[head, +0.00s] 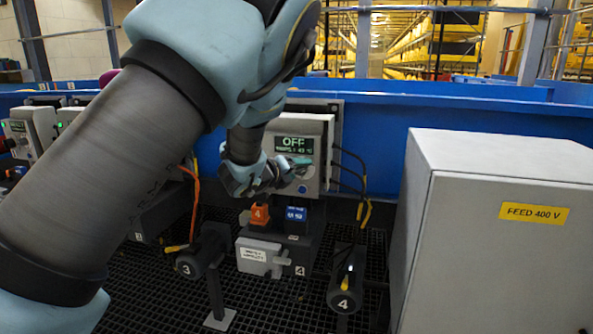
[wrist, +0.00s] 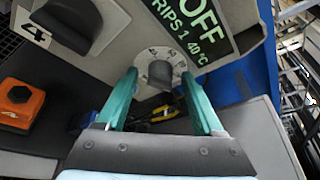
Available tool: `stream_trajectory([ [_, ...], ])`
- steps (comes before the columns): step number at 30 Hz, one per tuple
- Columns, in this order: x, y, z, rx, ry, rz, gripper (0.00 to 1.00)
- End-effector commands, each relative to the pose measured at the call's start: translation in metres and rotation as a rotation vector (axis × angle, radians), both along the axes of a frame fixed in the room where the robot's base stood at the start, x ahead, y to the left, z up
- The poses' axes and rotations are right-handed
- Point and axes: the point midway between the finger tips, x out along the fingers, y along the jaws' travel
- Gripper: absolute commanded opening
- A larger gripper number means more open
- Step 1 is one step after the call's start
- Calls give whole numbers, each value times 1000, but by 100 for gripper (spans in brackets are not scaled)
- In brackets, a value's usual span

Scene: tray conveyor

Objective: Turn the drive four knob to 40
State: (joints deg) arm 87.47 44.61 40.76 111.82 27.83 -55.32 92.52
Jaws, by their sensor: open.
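The drive four unit (head: 318,150) is a light grey box on the blue wall; its screen (head: 295,145) reads OFF. The wrist view shows the same screen (wrist: 193,27) with OFF, TRIPS 1 and 40 °C. Below the screen is a dark grey knob (wrist: 160,75) on a pale round dial (wrist: 178,60); its marks are too small to read surely. My gripper (wrist: 160,100) is open, one teal finger on each side of the knob; I cannot tell whether they touch it. In the head view, my gripper (head: 297,168) is in front of the unit's face and hides the knob.
A black knob (wrist: 75,18) is beside a 4 label. Cables (head: 362,190) hang at the unit's right. A large grey FEED 400 V cabinet (head: 490,250) stands at right.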

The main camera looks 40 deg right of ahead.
Motion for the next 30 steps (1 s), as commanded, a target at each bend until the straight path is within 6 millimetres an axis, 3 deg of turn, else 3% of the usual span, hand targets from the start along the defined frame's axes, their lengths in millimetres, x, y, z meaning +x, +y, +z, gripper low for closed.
stream_trajectory([
  [2,0,0,0,0,0,0,67],
  [20,0,0,0,0,0,0,0],
  [30,0,1,-1,-8,13,0,0],
])
